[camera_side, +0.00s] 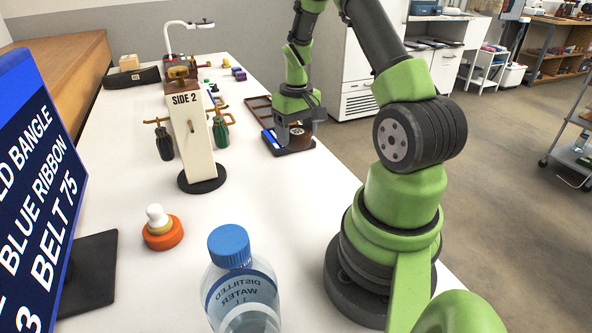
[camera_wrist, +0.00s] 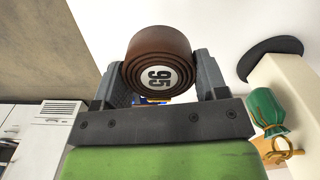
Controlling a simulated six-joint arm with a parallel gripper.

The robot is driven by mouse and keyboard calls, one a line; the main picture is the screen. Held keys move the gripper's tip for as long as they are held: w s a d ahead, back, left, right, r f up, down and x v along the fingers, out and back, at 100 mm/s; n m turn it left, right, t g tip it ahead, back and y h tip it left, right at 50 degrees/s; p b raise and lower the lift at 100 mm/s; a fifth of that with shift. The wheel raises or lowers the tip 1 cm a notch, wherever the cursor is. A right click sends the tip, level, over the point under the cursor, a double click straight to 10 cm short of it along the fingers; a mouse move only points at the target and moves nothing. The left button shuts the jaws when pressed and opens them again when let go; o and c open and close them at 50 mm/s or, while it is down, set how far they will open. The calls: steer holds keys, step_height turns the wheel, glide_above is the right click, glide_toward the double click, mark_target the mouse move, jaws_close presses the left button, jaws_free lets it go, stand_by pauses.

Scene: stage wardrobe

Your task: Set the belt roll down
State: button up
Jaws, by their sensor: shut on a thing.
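My gripper (camera_side: 299,122) is low over the far right part of the white table. In the wrist view my gripper (camera_wrist: 165,82) is shut on a brown rolled belt (camera_wrist: 158,38), one finger on each side. The roll's white end label seems to read 95, turned sideways. In the side view the belt roll (camera_side: 299,133) is partly hidden by the fingers, over or in the front part of a dark brown tray (camera_side: 292,150). I cannot tell whether it touches the tray floor. A blue item (camera_side: 270,139) lies at that part's left side.
A water bottle (camera_side: 240,290), an orange-based white piece (camera_side: 161,230) and a blue sign (camera_side: 35,190) with partly visible text including BELT 75 stand nearer. White table between post and tray is clear.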

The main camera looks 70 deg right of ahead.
mark_target(296, 174)
step_height(296, 174, down, 9)
steer(key=shift+r, duration=0.2)
stand_by(0.3)
steer(key=o, duration=1)
steer(key=shift+f, duration=0.1)
steer(key=shift+c, duration=0.2)
